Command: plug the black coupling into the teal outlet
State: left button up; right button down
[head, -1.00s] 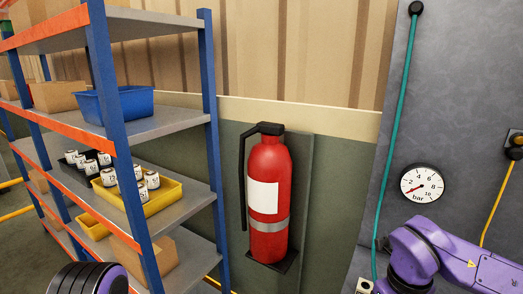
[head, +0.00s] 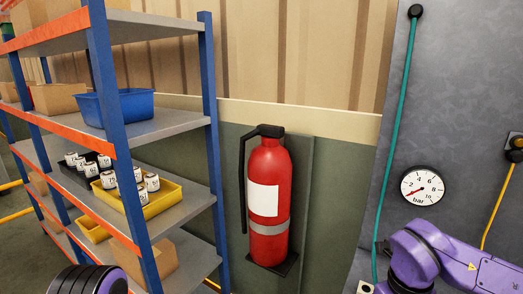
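A teal hose (head: 396,120) hangs on the grey panel from a round black fitting (head: 416,11) at the top right of the head view. It runs down to the left side of my purple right arm, where its lower end is hard to make out. I cannot make out a separate black coupling or a teal outlet. A small pale block with a dark spot (head: 366,288) shows at the bottom edge, beside the arm. My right arm comes in at the lower right and my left arm shows at the lower left. Neither gripper's fingers can be seen.
A pressure gauge (head: 422,186) and a yellow cable (head: 497,208) from a black socket (head: 515,148) are on the grey panel (head: 460,90). A red fire extinguisher (head: 268,160) hangs mid-view. A blue and orange shelf (head: 165,128) with bins stands at left.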

jog(key=shift+f, duration=0.3)
dwell(0.5)
jog(key=shift+r, duration=0.1)
notch_tip(320, 180, up, 6)
jog(key=p, duration=0.6)
